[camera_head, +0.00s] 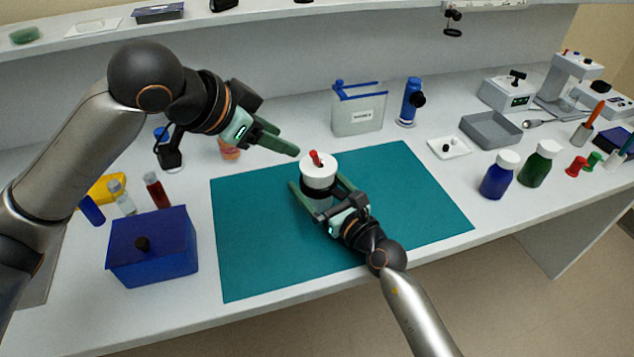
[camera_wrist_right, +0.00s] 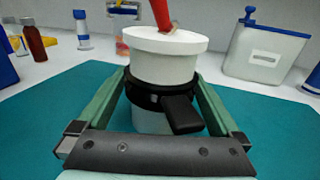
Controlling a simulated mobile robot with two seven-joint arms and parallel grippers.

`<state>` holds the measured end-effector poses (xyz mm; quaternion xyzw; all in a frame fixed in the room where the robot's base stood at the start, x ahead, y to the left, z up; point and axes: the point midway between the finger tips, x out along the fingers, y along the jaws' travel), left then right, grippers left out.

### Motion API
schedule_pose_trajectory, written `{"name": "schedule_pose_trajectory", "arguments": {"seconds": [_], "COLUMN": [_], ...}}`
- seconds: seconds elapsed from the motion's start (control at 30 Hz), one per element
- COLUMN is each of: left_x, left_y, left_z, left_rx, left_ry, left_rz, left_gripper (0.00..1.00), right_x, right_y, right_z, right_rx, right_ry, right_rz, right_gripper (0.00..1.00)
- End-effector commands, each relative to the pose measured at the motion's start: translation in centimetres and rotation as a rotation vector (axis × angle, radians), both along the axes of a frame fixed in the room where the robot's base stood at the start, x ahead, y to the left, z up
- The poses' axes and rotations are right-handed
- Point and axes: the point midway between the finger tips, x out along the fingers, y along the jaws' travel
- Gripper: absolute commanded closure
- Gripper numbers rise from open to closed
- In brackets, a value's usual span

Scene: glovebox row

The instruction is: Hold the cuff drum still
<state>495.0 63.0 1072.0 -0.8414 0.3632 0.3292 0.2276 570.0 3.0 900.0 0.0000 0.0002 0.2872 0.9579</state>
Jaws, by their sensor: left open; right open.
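The cuff drum (camera_head: 319,177) is a white cylinder with a wider white top and a black band around its middle, standing upright on the teal mat (camera_head: 262,258). A red piece (camera_head: 315,157) stands tilted on its top. My right gripper (camera_head: 322,184) is open, with its green fingers on either side of the drum; the right wrist view shows the drum (camera_wrist_right: 165,68) between them, and I cannot tell whether they touch it. The black band (camera_wrist_right: 163,98) has a block facing that gripper. My left gripper (camera_head: 282,143) is open and empty, up and left of the drum.
A blue box (camera_head: 152,250) with a black knob stands left of the mat. Behind the mat are a clear container (camera_head: 358,108) with a blue rim and a blue bottle (camera_head: 411,102). Several bottles and a grey tray (camera_head: 491,129) stand right. The mat's right part is clear.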

Motion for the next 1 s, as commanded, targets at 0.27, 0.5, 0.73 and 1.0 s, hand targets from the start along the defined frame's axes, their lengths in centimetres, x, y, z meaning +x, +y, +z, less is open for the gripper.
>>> {"name": "schedule_pose_trajectory", "arguments": {"seconds": [0.27,0.5,0.73,1.0], "left_x": [0.0,0.0,0.0,0.0], "left_y": [0.0,0.0,0.0,0.0], "left_z": [0.0,0.0,0.0,0.0], "left_rx": [0.0,0.0,0.0,0.0], "left_ry": [0.0,0.0,0.0,0.0], "left_rz": [0.0,0.0,0.0,0.0], "left_gripper": [0.5,0.5,0.5,0.5], "right_x": [-0.03,-0.03,-0.04,-0.03], "right_y": [-0.02,-0.04,-0.05,-0.06], "right_z": [-0.01,-0.02,-0.03,-0.04], "right_rx": [0.0,0.0,-0.001,-0.001], "right_ry": [0.0,0.0,-0.001,0.0], "right_rz": [0.0,0.0,0.0,0.0], "right_gripper": [0.27,0.54,0.75,0.75]}}
